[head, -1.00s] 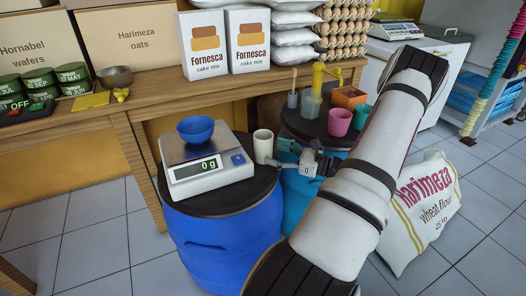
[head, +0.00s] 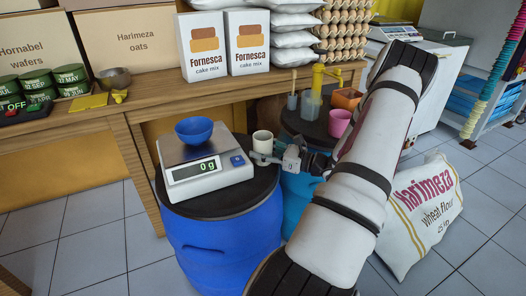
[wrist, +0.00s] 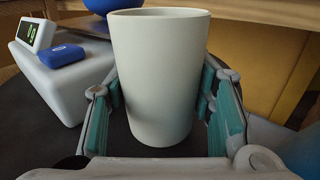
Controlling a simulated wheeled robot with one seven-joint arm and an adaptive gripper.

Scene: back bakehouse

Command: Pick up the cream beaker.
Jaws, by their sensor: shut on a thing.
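The cream beaker (head: 263,143) is upright on the dark top of the blue barrel, just right of the scale. In the wrist view the cream beaker (wrist: 158,80) fills the middle, between the two teal-padded fingers. My gripper (head: 265,157) reaches in from the right and is shut on the beaker's lower part; it also shows in the wrist view (wrist: 160,100). Whether the beaker's base touches the barrel top cannot be told for sure.
A scale (head: 208,175) reading 0 g, with a blue bowl (head: 194,130) on it, stands close left of the beaker. A pink cup (head: 340,122), an orange pot (head: 347,98) and a yellow pump (head: 320,76) are on the second barrel. A flour sack (head: 422,215) leans at right.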

